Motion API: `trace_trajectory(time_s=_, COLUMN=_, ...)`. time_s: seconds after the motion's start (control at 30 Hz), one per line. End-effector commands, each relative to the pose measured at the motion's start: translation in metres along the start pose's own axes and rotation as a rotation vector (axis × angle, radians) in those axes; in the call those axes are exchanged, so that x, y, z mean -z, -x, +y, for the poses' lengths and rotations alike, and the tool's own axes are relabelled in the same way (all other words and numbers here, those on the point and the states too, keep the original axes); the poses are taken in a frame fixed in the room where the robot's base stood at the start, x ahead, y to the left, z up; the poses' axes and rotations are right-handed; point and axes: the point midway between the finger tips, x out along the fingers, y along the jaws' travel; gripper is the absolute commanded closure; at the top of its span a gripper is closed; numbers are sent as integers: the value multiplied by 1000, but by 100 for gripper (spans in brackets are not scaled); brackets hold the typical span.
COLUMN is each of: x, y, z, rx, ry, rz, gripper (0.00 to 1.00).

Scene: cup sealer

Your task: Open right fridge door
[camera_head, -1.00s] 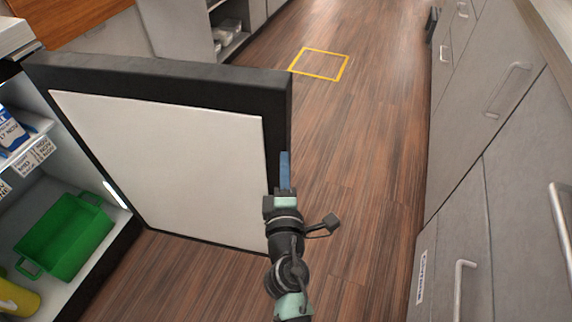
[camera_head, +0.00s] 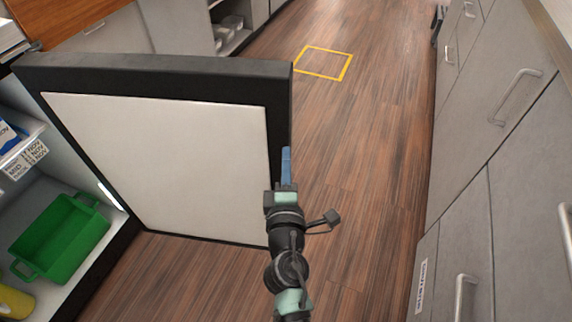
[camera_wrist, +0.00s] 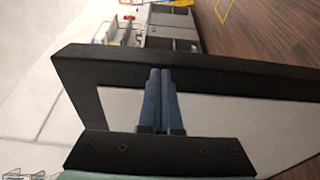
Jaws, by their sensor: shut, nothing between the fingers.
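The fridge door (camera_head: 160,165) stands swung wide open in the head view, with a black frame and a white inner panel. Its hinge side is at the left, by the lit fridge interior (camera_head: 60,190). My gripper (camera_head: 286,165) is at the door's free edge, its blue fingers pointing away from me. In the wrist view the door's black edge (camera_wrist: 220,68) runs across the picture, and my gripper (camera_wrist: 160,100) has its two blue fingers together with nothing between them. The fingertips overlap the door edge in view; I cannot tell if they touch it.
A green bin (camera_head: 60,238) and a yellow item (camera_head: 15,302) sit inside the fridge. Grey cabinets with handles (camera_head: 515,95) line the right side. The wooden floor (camera_head: 365,150) between is clear, with a yellow square outline (camera_head: 323,63) farther off.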

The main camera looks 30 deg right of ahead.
Motion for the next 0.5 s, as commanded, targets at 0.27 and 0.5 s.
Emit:
trace_trajectory(time_s=0.27, x=1, y=40, z=-3, rx=3, ry=2, rz=4, gripper=100)
trace_trajectory(time_s=0.5, x=0, y=87, z=-4, rx=3, ry=2, rz=3, gripper=100)
